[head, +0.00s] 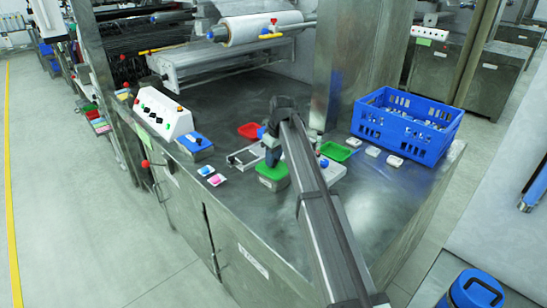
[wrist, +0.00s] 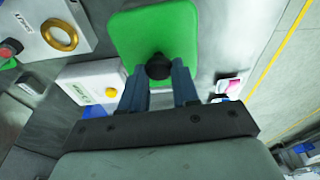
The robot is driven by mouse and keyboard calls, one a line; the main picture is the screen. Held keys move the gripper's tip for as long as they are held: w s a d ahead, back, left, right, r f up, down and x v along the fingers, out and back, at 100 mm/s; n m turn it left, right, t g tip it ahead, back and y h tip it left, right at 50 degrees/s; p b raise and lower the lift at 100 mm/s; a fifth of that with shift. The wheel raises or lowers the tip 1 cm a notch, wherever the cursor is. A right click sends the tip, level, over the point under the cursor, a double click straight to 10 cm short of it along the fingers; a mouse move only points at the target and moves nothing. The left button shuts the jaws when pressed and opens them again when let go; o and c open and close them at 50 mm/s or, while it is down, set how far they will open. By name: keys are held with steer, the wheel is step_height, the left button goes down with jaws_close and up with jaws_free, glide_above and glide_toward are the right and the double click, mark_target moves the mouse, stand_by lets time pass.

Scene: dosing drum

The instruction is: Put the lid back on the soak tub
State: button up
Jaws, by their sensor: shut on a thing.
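A green lid (head: 272,170) with rounded corners lies over a small grey tub (head: 268,185) with a pale label, near the table's front edge. In the wrist view the lid (wrist: 150,25) fills the upper middle and hides what is under it. My gripper (head: 269,148) is above the lid, with its fingers (wrist: 159,72) shut on the lid's black knob (wrist: 158,66). The lid looks level and lined up with the tub. I cannot tell whether it rests on the rim or hangs just above it.
A blue-lidded tub (head: 195,143) and small packets (head: 210,175) are to the left. A red tray (head: 250,130) is behind my gripper. A green tray (head: 335,151) and a blue crate (head: 407,123) are to the right. A white control box (head: 161,116) stands at the back left.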

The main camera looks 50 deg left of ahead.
steer(key=shift+f, duration=0.2)
stand_by(0.5)
steer(key=o, duration=1.1)
steer(key=shift+o, duration=0.4)
steer(key=o, duration=0.4)
steer(key=shift+r, duration=0.1)
steer(key=shift+r, duration=3.4)
steer(key=shift+c, duration=0.3)
